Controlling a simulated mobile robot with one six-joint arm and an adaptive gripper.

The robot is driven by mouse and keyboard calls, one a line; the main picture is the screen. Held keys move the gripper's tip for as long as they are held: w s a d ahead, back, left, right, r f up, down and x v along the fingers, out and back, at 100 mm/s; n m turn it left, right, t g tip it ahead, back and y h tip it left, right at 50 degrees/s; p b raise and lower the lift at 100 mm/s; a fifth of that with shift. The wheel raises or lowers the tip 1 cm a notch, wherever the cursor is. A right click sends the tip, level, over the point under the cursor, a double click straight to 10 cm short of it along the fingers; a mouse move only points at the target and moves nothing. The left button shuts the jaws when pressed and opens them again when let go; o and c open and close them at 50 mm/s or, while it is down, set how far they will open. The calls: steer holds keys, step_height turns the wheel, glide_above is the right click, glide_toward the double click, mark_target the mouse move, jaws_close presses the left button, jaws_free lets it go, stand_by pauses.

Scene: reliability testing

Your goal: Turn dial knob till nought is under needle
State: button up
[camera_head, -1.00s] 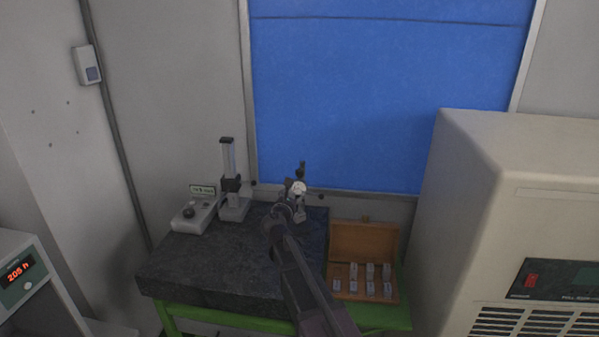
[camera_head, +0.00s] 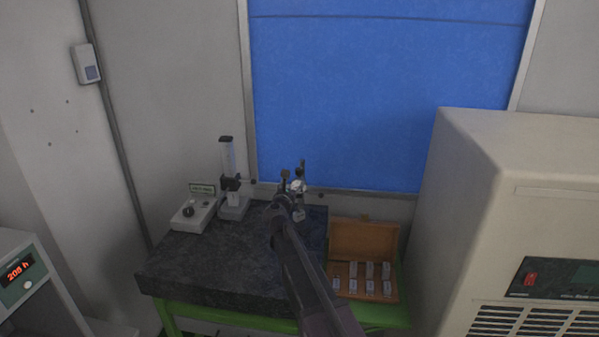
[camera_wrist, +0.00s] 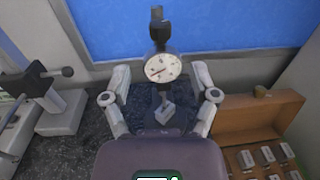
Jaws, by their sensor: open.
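A dial gauge with a round white face and dark rim (camera_wrist: 163,67) stands upright on a stand ahead of my gripper. A thin reddish needle seems to point to the lower left; the numbers are too small to read. A small grey block (camera_wrist: 166,109) sits below the dial. My gripper (camera_wrist: 160,76) is open, one finger on each side of the dial in the wrist view; nothing is between the fingers that I can see as held, and contact cannot be told. In the head view the dial (camera_head: 298,186) is partly hidden by my arm.
The dark granite slab (camera_head: 205,265) has free room at its front left. A control box (camera_head: 193,214) and a column stand (camera_head: 234,205) are at the back left. An open wooden case (camera_head: 365,240) with several small blocks lies right. A blue panel is behind.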

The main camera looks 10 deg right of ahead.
mark_target(298, 172)
steer(key=x, duration=1)
steer(key=shift+w+d, duration=0.1)
steer(key=shift+w, duration=0.2)
jaws_close()
